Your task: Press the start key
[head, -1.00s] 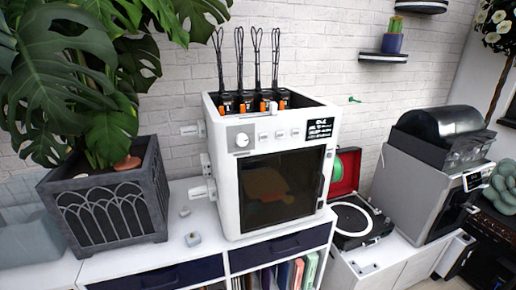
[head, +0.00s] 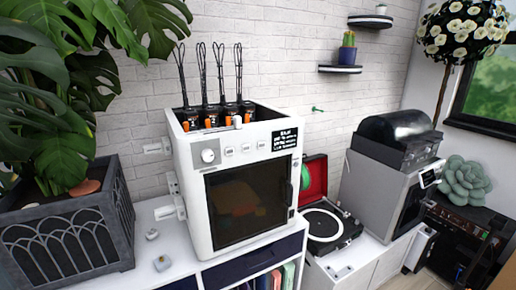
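A white box-shaped machine (head: 186,200) with a dark front window (head: 245,205) stands on the white cabinet in the middle of the head view. Its top front panel carries a round knob (head: 208,155), a row of small pale keys (head: 245,149) and a black display (head: 285,139) with white text. The key labels are too small to read, so I cannot tell which is the start key. Neither of my grippers shows in the view.
A large potted plant in a grey planter (head: 62,236) stands to the left. An open record player (head: 325,224) and a grey machine with a black lid (head: 380,190) stand to the right. Small items (head: 162,263) lie on the cabinet top (head: 150,222).

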